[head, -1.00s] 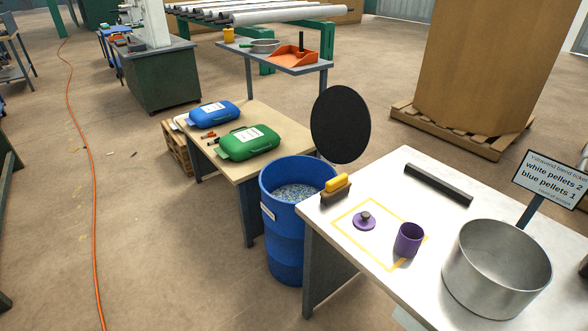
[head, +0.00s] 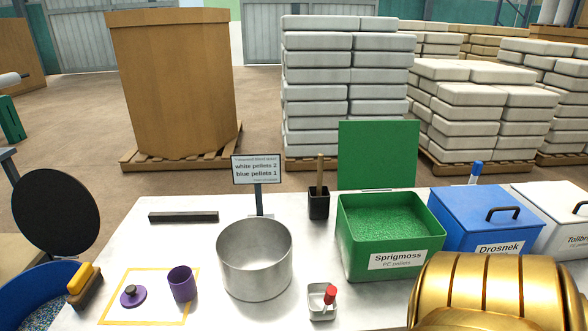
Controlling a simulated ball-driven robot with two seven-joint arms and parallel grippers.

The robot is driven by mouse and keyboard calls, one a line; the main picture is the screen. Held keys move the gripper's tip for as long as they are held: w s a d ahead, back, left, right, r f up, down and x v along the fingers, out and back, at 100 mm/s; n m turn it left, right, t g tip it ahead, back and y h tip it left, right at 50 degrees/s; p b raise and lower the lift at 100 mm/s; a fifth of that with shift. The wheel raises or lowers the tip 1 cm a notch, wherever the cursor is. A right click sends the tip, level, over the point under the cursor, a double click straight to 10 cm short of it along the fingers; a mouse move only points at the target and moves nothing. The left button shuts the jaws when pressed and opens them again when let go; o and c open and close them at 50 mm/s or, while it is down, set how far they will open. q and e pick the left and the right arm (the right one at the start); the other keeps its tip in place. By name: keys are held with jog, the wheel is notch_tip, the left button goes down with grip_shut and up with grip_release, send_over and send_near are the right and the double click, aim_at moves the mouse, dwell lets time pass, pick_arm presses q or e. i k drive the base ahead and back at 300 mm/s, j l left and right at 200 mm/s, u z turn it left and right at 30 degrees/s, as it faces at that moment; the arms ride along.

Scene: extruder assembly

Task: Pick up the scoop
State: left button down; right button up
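No scoop can be made out for certain. A small white square container (head: 318,311) with a red-handled piece (head: 330,293) stands near the table's front edge; I cannot tell whether this is the scoop or a scoop in a holder. A blue-topped handle (head: 476,168) rises behind the blue bin, its lower part hidden. A wooden handle (head: 319,172) stands upright in a black holder (head: 319,206). Neither of my grippers is in view.
The pale table (head: 180,240) holds a steel pot (head: 254,265), a purple cup (head: 182,285), a purple lid (head: 133,296), and a brush (head: 84,285). An open green bin (head: 365,255), a closed blue bin (head: 465,222) and a white bin (head: 560,212) stand right. The near right is hidden.

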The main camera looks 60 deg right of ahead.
aim_at(322, 303)
jog(key=z, duration=1.9)
